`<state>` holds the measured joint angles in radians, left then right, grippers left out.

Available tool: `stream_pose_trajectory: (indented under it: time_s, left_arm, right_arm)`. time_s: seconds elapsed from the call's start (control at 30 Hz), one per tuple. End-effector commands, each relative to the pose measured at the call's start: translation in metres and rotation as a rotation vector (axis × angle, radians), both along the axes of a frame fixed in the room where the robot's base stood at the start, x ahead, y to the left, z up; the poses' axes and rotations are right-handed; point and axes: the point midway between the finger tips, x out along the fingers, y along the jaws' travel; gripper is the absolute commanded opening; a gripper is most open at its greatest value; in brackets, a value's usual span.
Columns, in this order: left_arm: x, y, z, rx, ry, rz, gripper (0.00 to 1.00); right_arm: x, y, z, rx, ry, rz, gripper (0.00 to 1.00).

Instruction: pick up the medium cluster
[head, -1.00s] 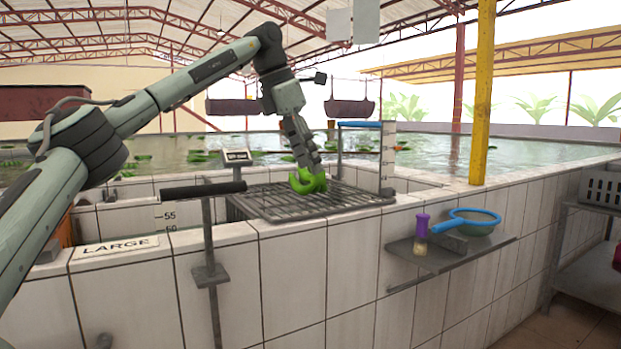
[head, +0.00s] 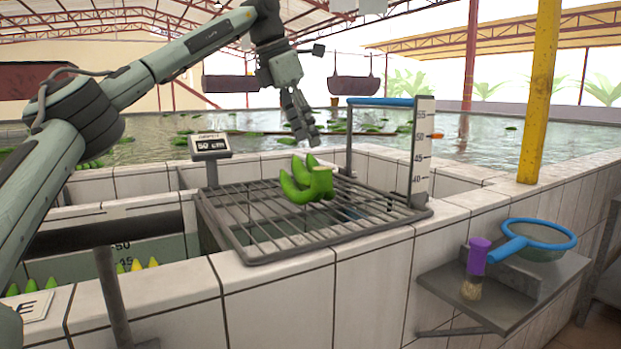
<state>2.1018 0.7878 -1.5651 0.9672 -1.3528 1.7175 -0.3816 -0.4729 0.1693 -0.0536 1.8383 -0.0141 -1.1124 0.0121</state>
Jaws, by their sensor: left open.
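A green banana cluster (head: 308,183) with a few thick fingers and a cut crown rests on the metal grate in the head view. My left gripper (head: 308,137) hangs above the cluster, apart from it, its fingers pointing down. It is open and empty. My right gripper is not in view.
A shelf (head: 530,290) holds a blue-rimmed net (head: 540,238) and a purple-handled brush (head: 477,257). A yellow post (head: 541,90) stands right.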

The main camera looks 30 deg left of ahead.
Motion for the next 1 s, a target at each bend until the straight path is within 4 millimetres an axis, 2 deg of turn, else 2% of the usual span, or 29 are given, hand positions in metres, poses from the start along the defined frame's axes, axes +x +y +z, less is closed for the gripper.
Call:
stream_pose_trajectory:
  time_s: [0.17, 0.47, 0.7, 1.0]
  left_arm:
    - [0.001, -0.001, -0.004, 0.001, 0.001, -0.001, 0.49]
    - [0.014, -0.008, -0.034, 0.000, 0.002, 0.000, 0.49]
    - [0.028, -0.015, -0.065, 0.001, 0.002, -0.001, 0.49]
    - [0.031, -0.016, -0.070, 0.000, -0.001, -0.001, 0.49]
  right_arm:
    - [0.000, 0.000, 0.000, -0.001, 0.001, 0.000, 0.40]
    - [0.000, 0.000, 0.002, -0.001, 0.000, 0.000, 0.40]
    - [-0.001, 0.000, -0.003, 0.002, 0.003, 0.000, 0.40]
    - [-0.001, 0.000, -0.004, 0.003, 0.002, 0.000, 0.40]
